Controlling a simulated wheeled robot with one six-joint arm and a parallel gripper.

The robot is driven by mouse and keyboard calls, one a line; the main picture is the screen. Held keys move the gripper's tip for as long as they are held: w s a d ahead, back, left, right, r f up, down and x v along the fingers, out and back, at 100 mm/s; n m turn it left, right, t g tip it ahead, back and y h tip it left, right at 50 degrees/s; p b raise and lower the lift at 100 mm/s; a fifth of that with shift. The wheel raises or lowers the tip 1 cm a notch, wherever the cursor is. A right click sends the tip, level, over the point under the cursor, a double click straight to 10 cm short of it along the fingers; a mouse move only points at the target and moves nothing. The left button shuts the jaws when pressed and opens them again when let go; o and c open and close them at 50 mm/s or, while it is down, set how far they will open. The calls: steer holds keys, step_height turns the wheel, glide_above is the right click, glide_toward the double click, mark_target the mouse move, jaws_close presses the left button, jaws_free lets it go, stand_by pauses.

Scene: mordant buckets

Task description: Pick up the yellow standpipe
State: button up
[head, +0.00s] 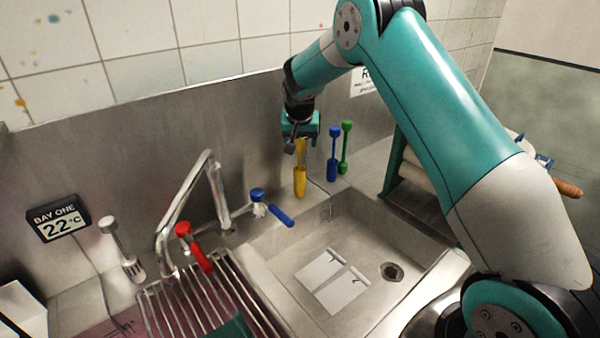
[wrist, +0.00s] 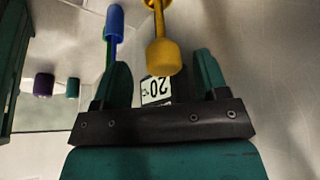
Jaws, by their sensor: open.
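The yellow standpipe (head: 300,181) stands upright on the back ledge of the sink, with a wide lower part and a thin stem. My gripper (head: 299,133) is at its top end, pointing down, and hides part of it in the head view. In the wrist view, the yellow standpipe's knob (wrist: 163,57) appears between the two spread fingers of my gripper (wrist: 161,72), with a gap to each finger. The gripper is open and holds nothing.
A blue standpipe (head: 332,160) and a green one (head: 345,150) stand close to the right. A chrome tap with a red lever (head: 195,245) and a blue lever (head: 280,215) is to the left. The sink basin (head: 365,240) lies in front, with white cards on its floor.

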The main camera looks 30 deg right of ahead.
steer(key=p, duration=0.2)
glide_above(299, 170)
steer(key=w+d, duration=0.1)
steer(key=shift+w+f, duration=0.15)
steer(key=shift+f, duration=1.95)
steer(key=c, duration=1.2)
steer(key=shift+c, duration=0.2)
steer(key=shift+r, duration=0.15)
